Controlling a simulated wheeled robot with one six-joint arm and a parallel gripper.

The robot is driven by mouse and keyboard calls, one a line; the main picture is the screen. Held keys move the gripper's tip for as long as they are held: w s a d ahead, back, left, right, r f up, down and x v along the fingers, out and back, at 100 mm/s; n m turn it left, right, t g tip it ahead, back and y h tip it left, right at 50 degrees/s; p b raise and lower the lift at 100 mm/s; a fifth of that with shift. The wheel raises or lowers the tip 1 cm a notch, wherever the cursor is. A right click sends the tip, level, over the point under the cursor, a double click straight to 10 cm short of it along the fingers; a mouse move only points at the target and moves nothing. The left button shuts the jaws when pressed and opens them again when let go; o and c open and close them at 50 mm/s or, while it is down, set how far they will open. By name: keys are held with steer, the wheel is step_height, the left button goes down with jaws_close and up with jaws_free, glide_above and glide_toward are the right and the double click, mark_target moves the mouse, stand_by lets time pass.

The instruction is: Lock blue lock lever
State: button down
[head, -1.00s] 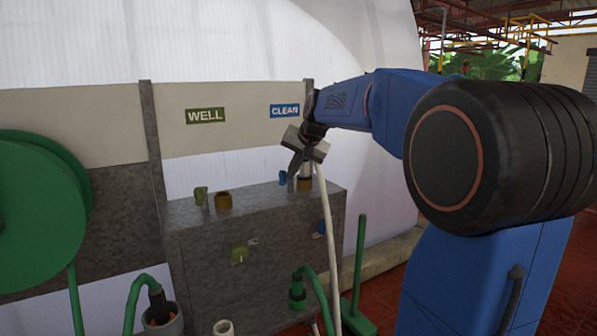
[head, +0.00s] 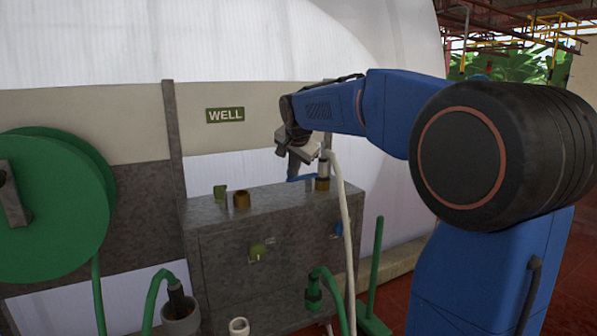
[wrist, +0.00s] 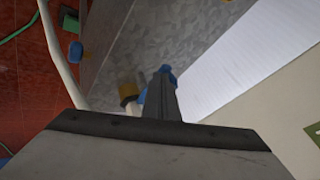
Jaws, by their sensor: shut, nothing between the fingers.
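The blue lock lever (head: 306,178) is on top of the grey metal box, beside the brass fitting (head: 322,184) that holds the pale hose end. In the head view it lies nearly flat, reaching toward that fitting. My gripper (head: 293,172) is shut and empty, pointing down at the lever. In the wrist view my closed fingers (wrist: 163,92) cover the middle of the lever; blue shows on both sides of them, including at its end (wrist: 168,71). The brass fitting (wrist: 128,92) is just left of them. Whether the fingers touch the lever is unclear.
The pale hose (head: 347,240) drops down the front of the grey box (head: 215,270). A green lever (head: 219,193) and another brass fitting (head: 241,199) are at the left on top. A green knob (head: 258,252) and a blue knob (head: 336,231) are on the front.

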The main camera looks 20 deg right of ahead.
steer(key=shift+w+a, duration=0.3)
steer(key=shift+w, duration=0.25)
steer(key=shift+w+a+r, duration=0.1)
steer(key=shift+w, duration=0.1)
steer(key=shift+s, duration=0.1)
